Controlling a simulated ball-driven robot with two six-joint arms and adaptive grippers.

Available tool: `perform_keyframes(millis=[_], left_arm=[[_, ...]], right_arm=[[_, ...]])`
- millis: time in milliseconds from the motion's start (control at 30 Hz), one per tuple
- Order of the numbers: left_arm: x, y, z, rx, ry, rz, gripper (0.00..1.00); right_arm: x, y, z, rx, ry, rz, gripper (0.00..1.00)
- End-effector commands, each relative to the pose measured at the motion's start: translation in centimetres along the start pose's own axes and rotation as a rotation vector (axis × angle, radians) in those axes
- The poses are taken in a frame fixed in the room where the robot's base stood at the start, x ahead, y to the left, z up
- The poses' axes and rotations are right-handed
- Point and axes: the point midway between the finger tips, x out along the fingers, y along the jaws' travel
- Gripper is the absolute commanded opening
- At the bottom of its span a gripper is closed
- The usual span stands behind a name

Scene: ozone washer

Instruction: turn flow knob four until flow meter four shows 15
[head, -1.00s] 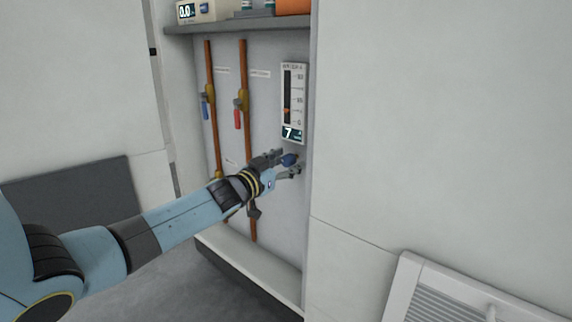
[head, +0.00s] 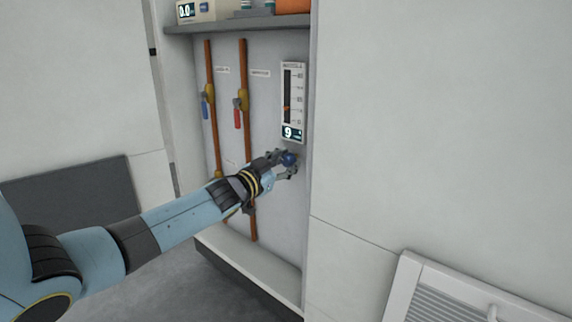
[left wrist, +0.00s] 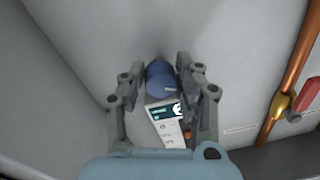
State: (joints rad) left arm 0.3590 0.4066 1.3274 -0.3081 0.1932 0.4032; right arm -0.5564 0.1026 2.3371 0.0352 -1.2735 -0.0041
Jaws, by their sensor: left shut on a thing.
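The flow meter (head: 292,100) is a white upright panel on the back wall of the recess, with a dark scale and an orange marker. Its small display reads 9. The blue flow knob (head: 289,159) sits on the wall just below the meter. My left gripper (head: 287,163) is shut on the knob, with one finger on each side. In the left wrist view, the blue knob (left wrist: 160,78) is between the fingers of the left gripper (left wrist: 160,85), and part of the meter (left wrist: 166,125) shows beyond it. My right gripper is not in view.
Two copper pipes run down the wall left of the meter, with a blue lever (head: 205,108) and a red lever (head: 238,118). A shelf (head: 230,25) overhead carries a device reading 0.0. A side wall (head: 309,190) stands close right of the knob.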

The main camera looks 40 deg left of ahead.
Motion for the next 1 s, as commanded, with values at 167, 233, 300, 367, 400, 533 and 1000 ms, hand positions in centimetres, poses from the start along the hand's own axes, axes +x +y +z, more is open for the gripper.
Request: perform_keyframes(millis=[167,233,300,367,400,533,1000], left_arm=[[-0.1,0.0,0.2,0.159,0.006,0.000,0.00],[-0.1,0.0,0.2,0.226,0.010,0.000,0.00],[-0.1,0.0,0.2,0.292,0.013,0.000,0.00],[-0.1,0.0,0.2,0.350,0.016,-0.001,0.00],[-0.1,0.0,0.2,0.387,0.018,-0.001,0.00],[-0.1,-0.1,0.2,0.510,0.024,-0.001,0.00],[-0.1,-0.2,0.2,0.895,0.041,-0.003,0.00]], right_arm=[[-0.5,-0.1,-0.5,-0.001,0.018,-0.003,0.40],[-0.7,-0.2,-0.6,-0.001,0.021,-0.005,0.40],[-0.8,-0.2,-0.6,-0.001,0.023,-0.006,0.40],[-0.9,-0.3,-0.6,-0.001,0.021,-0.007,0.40],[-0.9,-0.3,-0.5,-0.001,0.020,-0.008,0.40],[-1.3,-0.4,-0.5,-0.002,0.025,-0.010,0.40],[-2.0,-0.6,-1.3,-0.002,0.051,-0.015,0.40]])
